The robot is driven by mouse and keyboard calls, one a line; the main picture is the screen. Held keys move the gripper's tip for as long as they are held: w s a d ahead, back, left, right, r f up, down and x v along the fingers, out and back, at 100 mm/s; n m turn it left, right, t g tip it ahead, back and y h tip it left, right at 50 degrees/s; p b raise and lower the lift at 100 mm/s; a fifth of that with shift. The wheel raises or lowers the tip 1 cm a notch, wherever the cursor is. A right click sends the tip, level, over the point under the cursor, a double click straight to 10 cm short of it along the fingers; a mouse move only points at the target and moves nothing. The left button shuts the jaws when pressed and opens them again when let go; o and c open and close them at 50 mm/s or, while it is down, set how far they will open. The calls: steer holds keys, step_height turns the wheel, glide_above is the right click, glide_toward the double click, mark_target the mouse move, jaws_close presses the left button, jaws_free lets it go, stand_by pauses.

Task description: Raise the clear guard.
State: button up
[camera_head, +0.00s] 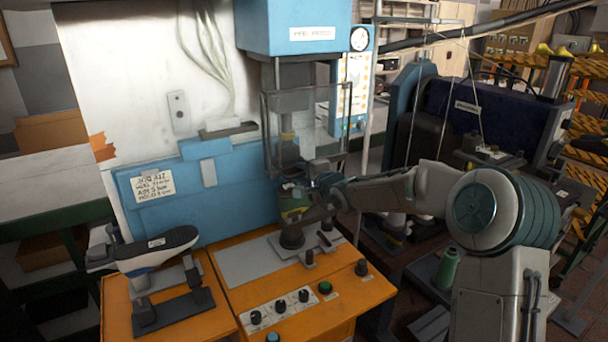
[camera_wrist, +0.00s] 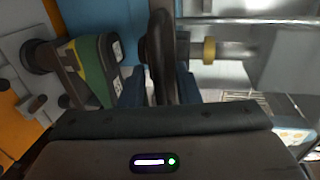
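The clear guard (camera_head: 334,118) is a see-through panel in a thin dark metal frame. It hangs around the ram (camera_head: 290,115) under the blue press head (camera_head: 295,25). My gripper (camera_head: 318,184) is at the guard's lower edge, where the arm hides part of it in the head view. In the wrist view a dark upright handle (camera_wrist: 161,45) stands between my two blue fingers (camera_wrist: 160,88), which sit close against both its sides. A metal rod of the guard (camera_wrist: 255,20) runs right from near it.
A green and yellow last (camera_head: 293,200) sits on a dark post just left of my gripper; it also shows in the wrist view (camera_wrist: 88,65). A dark shoe (camera_head: 157,247) is on a stand at left. Knobs and buttons (camera_head: 281,306) line the orange table front.

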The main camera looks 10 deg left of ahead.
steer(key=shift+d, duration=0.1)
steer(key=v, duration=1.3)
steer(key=shift+s+d+b, duration=0.15)
steer(key=shift+s+b, duration=0.15)
steer(key=shift+s, duration=0.05)
